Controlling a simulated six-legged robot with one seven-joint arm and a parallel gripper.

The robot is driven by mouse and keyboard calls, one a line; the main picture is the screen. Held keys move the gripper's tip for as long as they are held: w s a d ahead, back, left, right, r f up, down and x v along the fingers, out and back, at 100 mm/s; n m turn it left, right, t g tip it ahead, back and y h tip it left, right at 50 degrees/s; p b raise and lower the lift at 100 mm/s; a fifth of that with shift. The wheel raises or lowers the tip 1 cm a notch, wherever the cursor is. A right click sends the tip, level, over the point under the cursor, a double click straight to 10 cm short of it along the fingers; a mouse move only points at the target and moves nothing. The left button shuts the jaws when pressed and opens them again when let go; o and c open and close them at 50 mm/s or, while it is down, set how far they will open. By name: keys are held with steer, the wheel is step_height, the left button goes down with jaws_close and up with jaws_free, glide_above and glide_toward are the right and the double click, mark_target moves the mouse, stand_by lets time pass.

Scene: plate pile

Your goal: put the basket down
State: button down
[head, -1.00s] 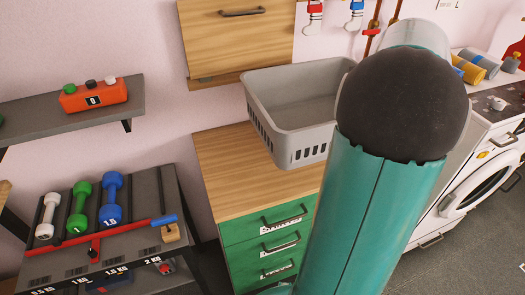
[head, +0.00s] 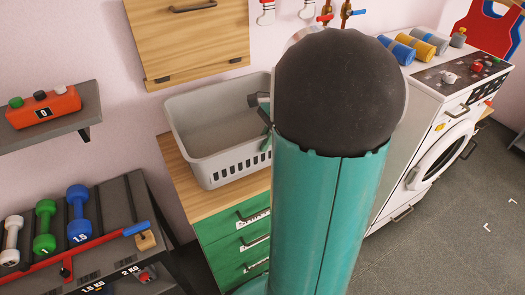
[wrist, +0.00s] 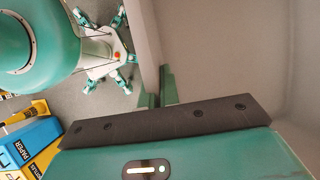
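A light grey plastic basket (head: 195,160) with slotted sides is upright over the wooden top (head: 182,178) of a green drawer unit in the head view. I cannot tell whether its base touches the wood. My gripper (head: 265,118) is at the basket's right end, mostly hidden behind my arm. In the wrist view my gripper's teal fingers (wrist: 158,90) sit close on both sides of the basket's thin wall (wrist: 156,58) and look shut on it. The basket's grey inner surface (wrist: 245,50) fills the right of the wrist view. Its right end is hidden in the head view.
A wooden wall cabinet (head: 190,42) hangs above and behind the basket. A washing machine (head: 425,160) stands to the right with rolled mats (head: 415,42) on top. A dumbbell rack (head: 90,235) and a shelf (head: 50,122) are at left. Grey floor (head: 450,225) is open at lower right.

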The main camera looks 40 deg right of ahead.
mark_target(263, 158)
steer(key=shift+d+x, duration=0.2)
steer(key=shift+x, duration=0.75)
steer(key=shift+d+x, duration=0.15)
steer(key=shift+x, duration=0.8)
steer(key=shift+f, duration=0.2)
steer(key=c, duration=1.6)
jaws_free()
steer(key=shift+c, duration=0.2)
steer(key=v, duration=1.2)
steer(key=s+a+n+t+h, duration=0.1)
steer(key=s+a+n+h, duration=0.1)
steer(key=a+n, duration=0.8)
steer(key=s+a+r+n+t+h, duration=0.1)
steer(key=s+a+n+t+h, duration=0.1)
steer(key=a+n, duration=0.8)
steer(key=s+a, duration=0.1)
steer(key=a, duration=0.8)
steer(key=shift+s+a+r+n+t, duration=0.2)
steer(key=shift+s+a+n+t, duration=0.1)
steer(key=shift+s+n, duration=0.1)
